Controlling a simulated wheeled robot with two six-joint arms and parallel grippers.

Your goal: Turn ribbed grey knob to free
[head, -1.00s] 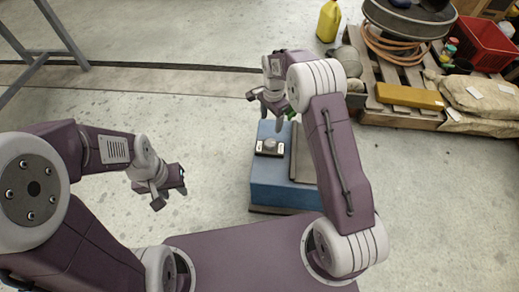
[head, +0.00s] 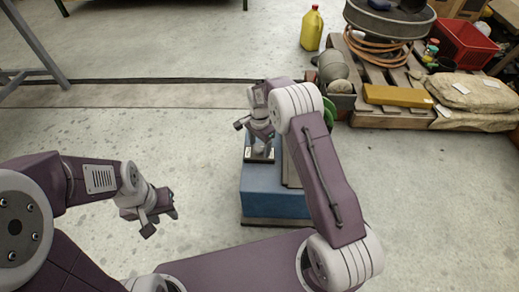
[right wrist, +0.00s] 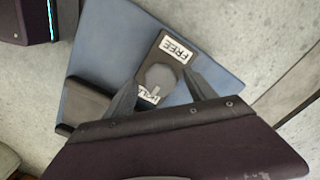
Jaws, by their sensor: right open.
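The round grey knob (right wrist: 160,76) sits on a dark plate on a blue box (head: 272,200). A white label reading FREE (right wrist: 177,47) is on one side of it. A second label (right wrist: 147,98), partly hidden, is on the other side, and a pale mark on the knob's rim points toward it. My right gripper (right wrist: 163,73) is open, its fingers on either side of the knob; I cannot tell whether they touch it. In the head view the right gripper (head: 259,148) is over the plate. My left gripper (head: 161,221) is open and empty over the floor.
A pallet (head: 385,119) at the upper right carries a hose (head: 375,52), sacks (head: 475,95) and a red crate (head: 466,43). A yellow jug (head: 312,29) stands beside it. A green round thing (head: 329,112) is partly behind my right arm. Floor left of the box is clear.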

